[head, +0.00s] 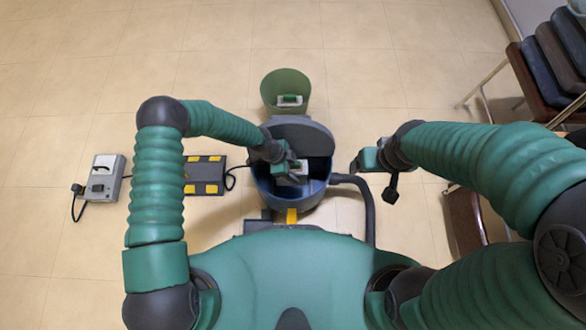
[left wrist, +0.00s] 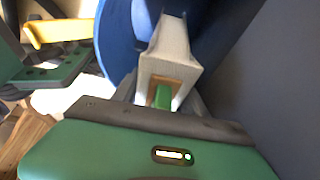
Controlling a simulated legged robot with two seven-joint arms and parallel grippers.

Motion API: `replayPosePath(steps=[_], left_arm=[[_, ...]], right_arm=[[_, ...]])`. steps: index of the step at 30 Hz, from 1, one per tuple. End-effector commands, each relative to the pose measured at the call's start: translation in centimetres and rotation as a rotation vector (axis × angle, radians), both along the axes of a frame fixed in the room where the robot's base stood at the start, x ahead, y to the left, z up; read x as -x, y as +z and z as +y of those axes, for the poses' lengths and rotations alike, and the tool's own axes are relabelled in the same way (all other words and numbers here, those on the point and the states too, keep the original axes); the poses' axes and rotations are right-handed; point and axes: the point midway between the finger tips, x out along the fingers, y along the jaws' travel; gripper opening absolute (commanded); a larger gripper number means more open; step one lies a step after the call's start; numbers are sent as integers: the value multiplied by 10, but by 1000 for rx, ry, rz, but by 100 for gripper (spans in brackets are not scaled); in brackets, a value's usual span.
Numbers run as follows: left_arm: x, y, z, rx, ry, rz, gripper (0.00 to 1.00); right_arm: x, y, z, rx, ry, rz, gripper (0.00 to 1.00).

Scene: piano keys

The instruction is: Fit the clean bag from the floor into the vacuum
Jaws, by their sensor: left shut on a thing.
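The vacuum (head: 268,196) is a blue round tub with its dark lid (head: 305,132) raised at the back. My left gripper (head: 290,172) is over the tub's opening, shut on a pale bag (head: 299,168). In the left wrist view, the bag (left wrist: 172,45) has a boxy end with a green piece inside, close to my gripper's dark edge (left wrist: 160,118). The blue tub wall (left wrist: 120,35) is beside it. I cannot tell whether the bag is seated. My right gripper (head: 370,160) is apart, right of the vacuum; its jaws are unclear.
A green bin (head: 287,80) behind the vacuum holds a white-and-green thing (head: 289,101). A black-and-yellow block (head: 203,175) and a grey box (head: 103,178) lie left. A dark hose (head: 367,200) curves right of the vacuum. Stacked chairs (head: 545,70) stand far right.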

Motion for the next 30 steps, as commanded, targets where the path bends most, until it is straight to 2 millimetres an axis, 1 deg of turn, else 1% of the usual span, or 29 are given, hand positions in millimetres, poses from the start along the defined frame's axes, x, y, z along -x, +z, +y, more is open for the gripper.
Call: replayPosePath(steps=[6,11,12,17,27,28,30], left_arm=[[0,-8,0,0,0,0,0],[0,-7,0,0,0,-1,0],[0,-6,0,0,0,-1,54],[-1,-6,0,1,1,-2,75],[-4,-6,0,2,2,-8,76],[-4,-6,0,1,2,-8,65],[-4,-6,0,1,2,-8,74]], right_arm=[[0,-7,0,0,0,0,79],[0,-5,0,0,0,0,79],[0,-5,0,0,0,0,79],[0,-5,0,0,0,0,79],[0,-5,0,0,0,0,79],[0,-5,0,0,0,0,79],[0,-5,0,0,0,0,79]])
